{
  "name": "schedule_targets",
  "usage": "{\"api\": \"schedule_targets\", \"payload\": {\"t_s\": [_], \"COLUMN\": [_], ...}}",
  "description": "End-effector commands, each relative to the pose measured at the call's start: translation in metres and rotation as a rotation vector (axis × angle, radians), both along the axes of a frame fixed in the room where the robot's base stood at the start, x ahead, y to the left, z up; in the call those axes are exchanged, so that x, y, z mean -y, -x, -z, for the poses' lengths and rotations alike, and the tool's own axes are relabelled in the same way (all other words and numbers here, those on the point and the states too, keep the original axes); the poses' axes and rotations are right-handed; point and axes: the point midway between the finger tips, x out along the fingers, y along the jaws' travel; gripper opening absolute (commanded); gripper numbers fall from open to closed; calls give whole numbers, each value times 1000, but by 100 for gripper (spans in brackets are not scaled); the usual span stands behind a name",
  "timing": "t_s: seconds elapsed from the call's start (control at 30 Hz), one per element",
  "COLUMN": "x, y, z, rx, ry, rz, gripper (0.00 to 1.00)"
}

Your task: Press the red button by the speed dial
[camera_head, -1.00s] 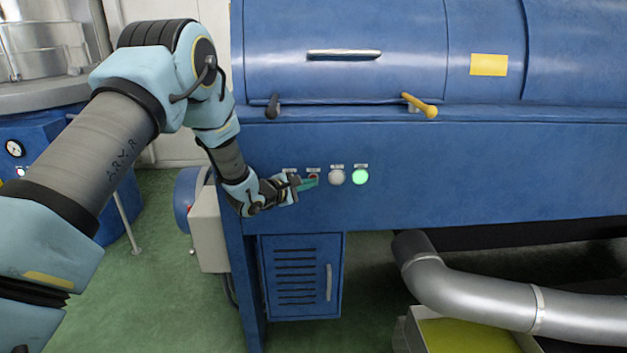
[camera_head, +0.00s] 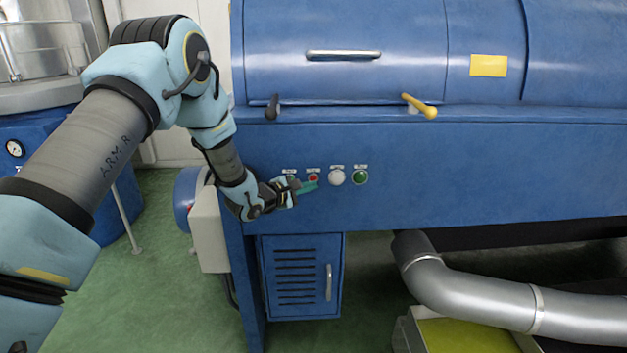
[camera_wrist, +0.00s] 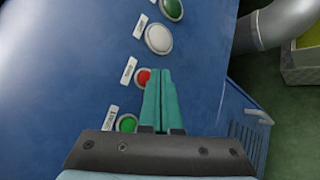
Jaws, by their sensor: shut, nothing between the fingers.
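The red button (camera_head: 313,178) is a small round button on the blue machine's front panel, and it also shows in the wrist view (camera_wrist: 143,77). The white-grey speed dial (camera_head: 337,177) is just right of it; the wrist view shows it too (camera_wrist: 158,39). My gripper (camera_head: 314,185) is shut and empty, with teal fingers. In the wrist view the fingertips (camera_wrist: 161,72) lie right beside the red button and partly cover its edge. I cannot tell whether they touch the panel.
An unlit dark green button (camera_head: 360,177) is right of the dial. Another green button (camera_wrist: 126,123) shows in the wrist view on the other side of the red one. A yellow-handled lever (camera_head: 420,106) and a dark lever (camera_head: 273,106) stick out above the panel.

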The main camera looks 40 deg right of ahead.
Motion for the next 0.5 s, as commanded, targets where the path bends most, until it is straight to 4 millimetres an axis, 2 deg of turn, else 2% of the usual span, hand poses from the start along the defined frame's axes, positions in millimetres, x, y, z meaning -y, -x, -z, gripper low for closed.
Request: {"api": "schedule_targets", "payload": {"t_s": [0.23, 0.5], "x": [-3, -19], "y": [4, 24], "z": [0, -1], "rx": [0, -1], "ry": [-1, -1], "rz": [1, 0], "gripper": [0, 0]}}
